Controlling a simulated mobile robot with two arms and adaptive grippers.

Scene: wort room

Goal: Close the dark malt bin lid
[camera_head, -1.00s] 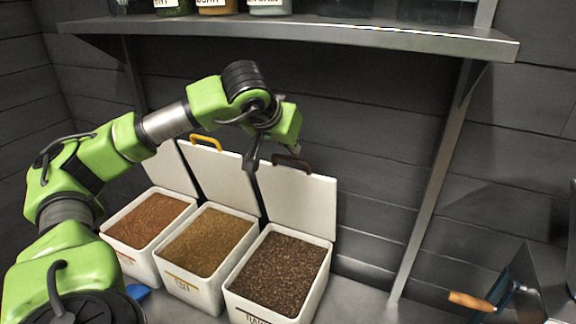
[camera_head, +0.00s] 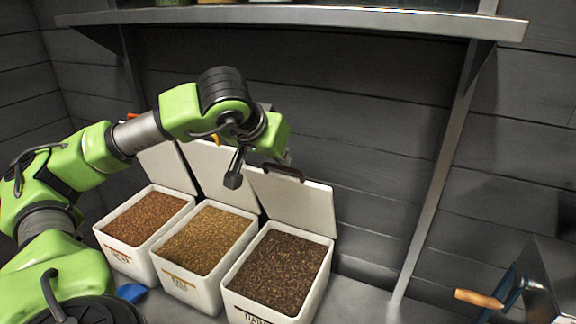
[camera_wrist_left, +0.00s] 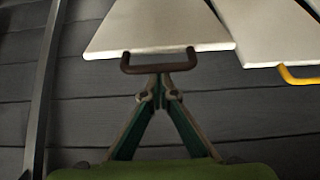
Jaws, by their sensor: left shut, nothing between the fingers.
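The dark malt bin (camera_head: 277,272) is the rightmost of three white bins and is full of dark grain. Its white lid (camera_head: 300,205) stands open behind it, raised up near the wall. A dark brown handle (camera_head: 283,172) sits on the lid's upper edge. My left gripper (camera_head: 284,157) is by that handle, partly hidden behind its own wrist in the head view. In the left wrist view, my left gripper (camera_wrist_left: 157,88) is shut and empty, its tips close to the dark handle (camera_wrist_left: 158,67); I cannot tell if they touch. My right gripper is not in view.
Two more open bins, with golden grain (camera_head: 205,240) and reddish grain (camera_head: 145,217), stand to the left. A yellow handle (camera_wrist_left: 299,77) shows beside the dark one. A metal shelf (camera_head: 300,16) runs overhead. A wooden-handled tool (camera_head: 478,298) is at right. A blue item (camera_head: 131,292) lies at left.

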